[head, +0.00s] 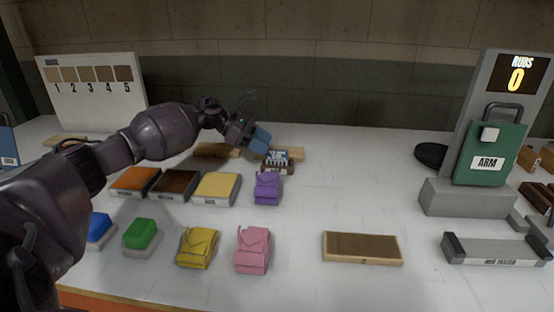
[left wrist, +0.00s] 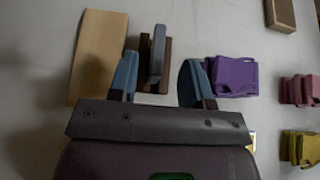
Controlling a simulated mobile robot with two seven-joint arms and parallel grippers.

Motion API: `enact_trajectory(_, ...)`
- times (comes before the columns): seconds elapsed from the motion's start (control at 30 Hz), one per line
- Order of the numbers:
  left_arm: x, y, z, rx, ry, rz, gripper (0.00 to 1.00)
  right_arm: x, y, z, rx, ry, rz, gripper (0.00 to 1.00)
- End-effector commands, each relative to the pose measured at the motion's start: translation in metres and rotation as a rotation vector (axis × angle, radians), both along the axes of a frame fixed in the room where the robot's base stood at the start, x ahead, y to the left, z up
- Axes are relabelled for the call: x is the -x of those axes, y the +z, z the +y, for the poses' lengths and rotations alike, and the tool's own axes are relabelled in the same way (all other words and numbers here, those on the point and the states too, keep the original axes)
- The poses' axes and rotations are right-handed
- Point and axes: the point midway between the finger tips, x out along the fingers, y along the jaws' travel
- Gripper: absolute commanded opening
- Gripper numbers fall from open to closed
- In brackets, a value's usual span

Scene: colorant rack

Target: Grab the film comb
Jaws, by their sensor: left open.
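The film comb looks to be the small item with a dark brown base and pale teeth-like top (head: 277,160), standing towards the back of the table behind the purple pouch. In the left wrist view it shows as a grey upright bar (left wrist: 157,55) on a brown base. My left gripper (head: 260,138) is open, its blue fingers just above and behind the comb in the head view. In the left wrist view the comb lies in line with the gap between the fingers (left wrist: 158,82), nearer the left finger. I see no contact. My right gripper is in neither view.
A purple pouch (head: 267,188) stands just in front of the comb. A flat tan wooden piece (left wrist: 98,55) lies beside it. Orange, brown and yellow pads (head: 216,188) sit to the left.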

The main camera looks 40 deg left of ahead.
Motion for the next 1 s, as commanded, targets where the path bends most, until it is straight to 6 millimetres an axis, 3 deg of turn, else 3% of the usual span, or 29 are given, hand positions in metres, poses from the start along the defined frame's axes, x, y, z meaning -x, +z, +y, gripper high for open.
enact_trajectory(0.23,-0.016,-0.018,-0.025,0.003,0.0,0.001,0.45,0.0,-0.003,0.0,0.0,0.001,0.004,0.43)
enact_trajectory(0.5,-0.018,-0.02,-0.028,0.002,0.0,0.001,0.45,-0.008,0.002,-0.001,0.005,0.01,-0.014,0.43)
enact_trajectory(0.8,-0.018,-0.02,-0.028,0.002,0.0,0.001,0.0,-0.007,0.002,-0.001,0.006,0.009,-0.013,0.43)
enact_trajectory(1.0,-0.018,-0.02,-0.028,0.002,0.0,0.001,0.0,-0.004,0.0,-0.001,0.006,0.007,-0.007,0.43)
